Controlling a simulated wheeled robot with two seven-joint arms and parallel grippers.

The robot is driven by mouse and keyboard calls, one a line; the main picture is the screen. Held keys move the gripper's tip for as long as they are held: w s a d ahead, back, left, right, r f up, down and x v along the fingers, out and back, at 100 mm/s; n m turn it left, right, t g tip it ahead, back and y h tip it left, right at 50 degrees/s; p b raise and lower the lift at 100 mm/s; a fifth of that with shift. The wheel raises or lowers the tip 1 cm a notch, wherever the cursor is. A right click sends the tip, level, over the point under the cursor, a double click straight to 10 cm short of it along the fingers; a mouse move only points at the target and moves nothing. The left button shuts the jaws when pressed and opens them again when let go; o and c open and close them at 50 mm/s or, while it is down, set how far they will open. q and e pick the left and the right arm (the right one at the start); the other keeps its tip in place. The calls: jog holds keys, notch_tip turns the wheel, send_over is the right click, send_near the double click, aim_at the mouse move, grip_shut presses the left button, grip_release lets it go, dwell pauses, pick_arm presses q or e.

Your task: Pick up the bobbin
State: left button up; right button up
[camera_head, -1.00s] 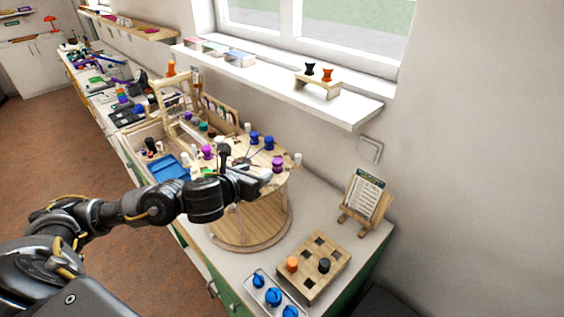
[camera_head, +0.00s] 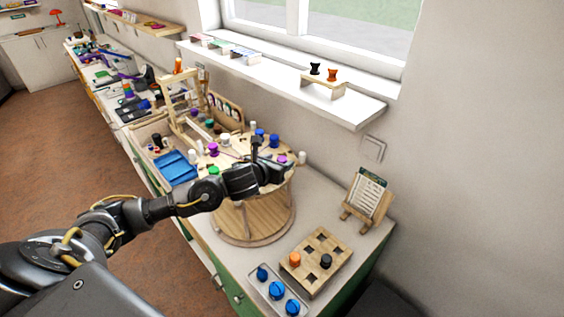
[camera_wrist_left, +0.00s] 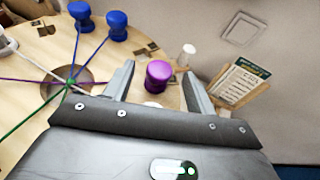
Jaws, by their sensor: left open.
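A purple bobbin (camera_wrist_left: 158,76) stands upright on the round wooden board (camera_wrist_left: 30,60) in the left wrist view, close to the rim. My left gripper (camera_wrist_left: 156,84) is open, with one finger on each side of this bobbin and nothing held. In the head view the same gripper (camera_head: 272,165) is over the near right part of the board and mostly hides the bobbin, whose purple edge (camera_head: 281,159) shows. Two blue bobbins stand farther along the rim, one of them here (camera_wrist_left: 117,25). Another purple bobbin (camera_head: 213,149) stands left of the gripper.
A white peg (camera_wrist_left: 186,55) stands just beyond the purple bobbin. A card on a wooden stand (camera_head: 366,196) is to the right. A wooden block with holes (camera_head: 316,262) and a tray of blue pieces (camera_head: 256,281) are in front. A shelf (camera_head: 360,108) is above.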

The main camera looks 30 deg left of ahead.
pick_arm(q)
jog(key=shift+w+f, duration=0.2)
jog(key=shift+w, duration=0.2)
jog(key=shift+s, duration=0.1)
jog(key=shift+c, duration=0.2)
jog(key=c, duration=1)
jog(key=shift+r, duration=0.15)
jog(key=shift+c, duration=0.2)
jog(key=shift+r, duration=0.25)
jog(key=r, duration=0.3)
jog(key=shift+s+a+r+p, duration=0.15)
jog(key=shift+s+p, duration=0.1)
jog(key=shift+p, duration=0.05)
jog(key=s+r, duration=0.1)
jog(key=s+r+p, duration=0.1)
jog(key=r, duration=0.1)
jog(key=s+a+r+p, duration=0.1)
jog(key=r, duration=0.1)
jog(key=shift+s+a+r, duration=0.1)
jog(key=shift+s, duration=0.3)
jog(key=s+a+r+p, duration=0.1)
jog(key=s+a+r, duration=0.1)
jog(key=s, duration=0.7)
jog(key=shift+a+r, duration=0.25)
jog(key=shift+r, duration=0.65)
